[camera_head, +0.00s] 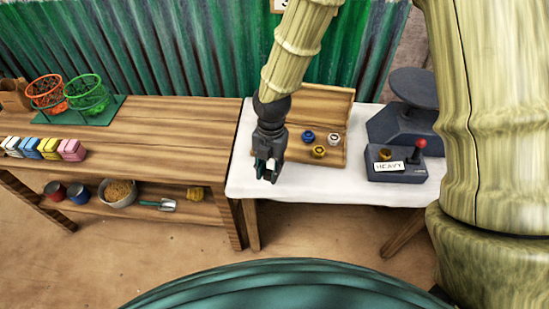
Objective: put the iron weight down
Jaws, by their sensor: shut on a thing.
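My gripper (267,172) hangs pointing down at the front left part of the white-clothed table (300,188). It is shut on a small dark thing between its fingers, the iron weight, which is mostly hidden by the fingers. I cannot tell whether the weight touches the cloth. An open wooden case (338,105) lies right behind and to the right of my gripper. In it are a blue-topped weight (308,137), a yellow-topped weight (319,152) and a pale-topped weight (333,139).
A dark scale (405,120) stands at the back right. In front of it is a dark box with a red-knobbed lever (421,144), a brass weight (385,154) and a "HEAVY" label (389,166). A wooden bench (165,130) with baskets and colored blocks stands left.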

